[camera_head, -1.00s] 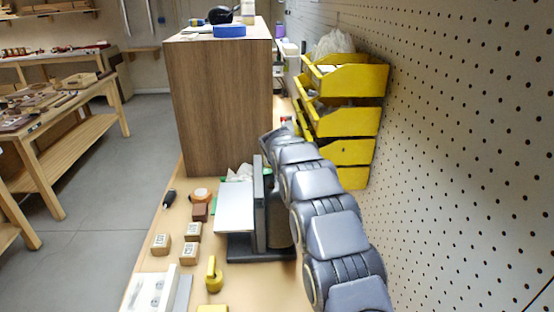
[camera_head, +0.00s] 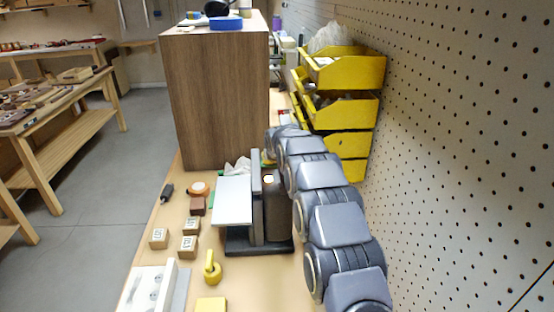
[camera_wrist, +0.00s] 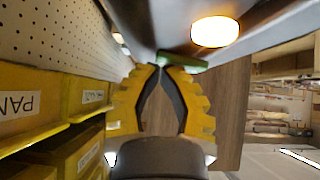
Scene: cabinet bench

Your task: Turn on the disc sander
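The disc sander (camera_head: 274,215) stands on the bench, with a dark upright disc housing and a pale work table on its left. A bright round spot (camera_head: 268,179) shows on its upper side. My arm reaches along its right side, and my gripper is mostly hidden at its far side in the head view, where a bit of yellow shows. In the wrist view my gripper (camera_wrist: 160,69) has its yellow fingertips together, with nothing seen between them. A green bar-like part (camera_wrist: 182,61) lies at or just beyond the tips; contact is unclear. A glowing oval (camera_wrist: 214,31) is on the grey surface above.
A tall wooden cabinet (camera_head: 215,100) stands behind the sander. Yellow bins (camera_head: 348,111) are stacked at the right by the pegboard (camera_head: 450,130). Small wooden blocks (camera_head: 189,246), a yellow object (camera_head: 212,268) and a white box (camera_head: 148,291) sit on the near left bench.

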